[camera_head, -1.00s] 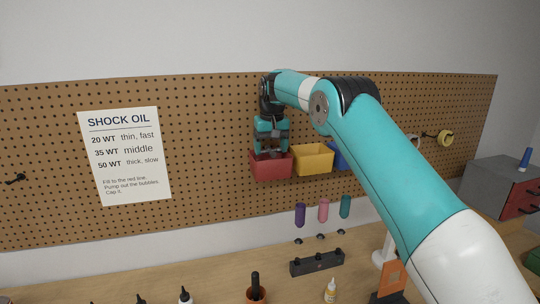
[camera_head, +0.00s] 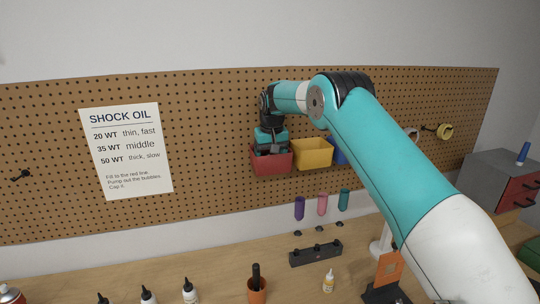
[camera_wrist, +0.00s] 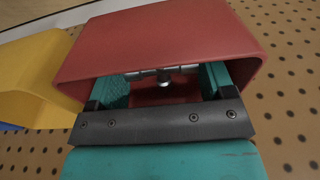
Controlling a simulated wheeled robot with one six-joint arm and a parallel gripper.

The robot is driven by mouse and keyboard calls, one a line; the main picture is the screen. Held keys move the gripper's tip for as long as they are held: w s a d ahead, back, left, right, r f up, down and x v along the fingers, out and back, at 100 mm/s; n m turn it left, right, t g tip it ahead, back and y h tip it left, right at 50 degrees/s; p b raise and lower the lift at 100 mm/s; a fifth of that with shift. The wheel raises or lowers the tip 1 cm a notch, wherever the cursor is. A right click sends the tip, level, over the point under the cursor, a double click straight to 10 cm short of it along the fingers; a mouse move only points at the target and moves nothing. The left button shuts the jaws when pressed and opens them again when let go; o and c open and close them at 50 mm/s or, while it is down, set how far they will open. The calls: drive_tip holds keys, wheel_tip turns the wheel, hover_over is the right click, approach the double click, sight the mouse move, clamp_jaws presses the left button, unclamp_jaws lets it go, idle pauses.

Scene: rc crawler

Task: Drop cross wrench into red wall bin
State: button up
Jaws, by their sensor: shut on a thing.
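The red wall bin (camera_head: 271,163) hangs on the pegboard, left of a yellow bin; it also shows in the wrist view (camera_wrist: 165,35). My gripper (camera_head: 270,148) points down at the bin's opening. In the wrist view my gripper (camera_wrist: 165,82) has its fingers inside the bin's mouth, shut on the metallic cross wrench (camera_wrist: 163,80). Part of the wrench shows between the fingers; the rest is hidden by the gripper and the bin wall.
A yellow bin (camera_head: 311,153) is right beside the red one, with a blue bin (camera_head: 340,153) partly hidden behind my arm. Purple, pink and teal holders (camera_head: 322,204) hang below. Bottles and a dark block (camera_head: 316,254) stand on the bench.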

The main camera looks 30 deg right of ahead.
drive_tip(key=shift+f, duration=0.25)
drive_tip(key=o, duration=0.7)
drive_tip(key=shift+r, duration=0.1)
wheel_tip(320, 180, up, 12)
drive_tip(key=s+b, duration=0.1)
drive_tip(key=b, duration=0.1)
drive_tip(key=s+a+r+n, duration=0.3)
drive_tip(key=s+a+r, duration=0.1)
drive_tip(key=s+a, duration=0.35)
drive_tip(key=s+a+f+n+y, duration=0.1)
drive_tip(key=s+a, duration=0.4)
drive_tip(key=s, duration=0.7)
drive_tip(key=s+a+f+n+g+y, duration=0.1)
drive_tip(key=s+a+f+n+y, duration=0.1)
drive_tip(key=s, duration=1.1)
drive_tip(key=s+a+f+n+y, duration=0.1)
drive_tip(key=s+a+f+n, duration=0.2)
drive_tip(key=s, duration=0.9)
drive_tip(key=shift+s+a+f, duration=0.15)
drive_tip(key=shift+a+f, duration=0.15)
drive_tip(key=shift+a, duration=0.5)
drive_tip(key=shift+s+a+f, duration=0.1)
drive_tip(key=shift+a+f, duration=0.25)
drive_tip(key=shift+a, duration=0.45)
drive_tip(key=shift+s+a+f, duration=0.15)
drive_tip(key=shift+a+f, duration=0.15)
drive_tip(key=shift+a, duration=0.5)
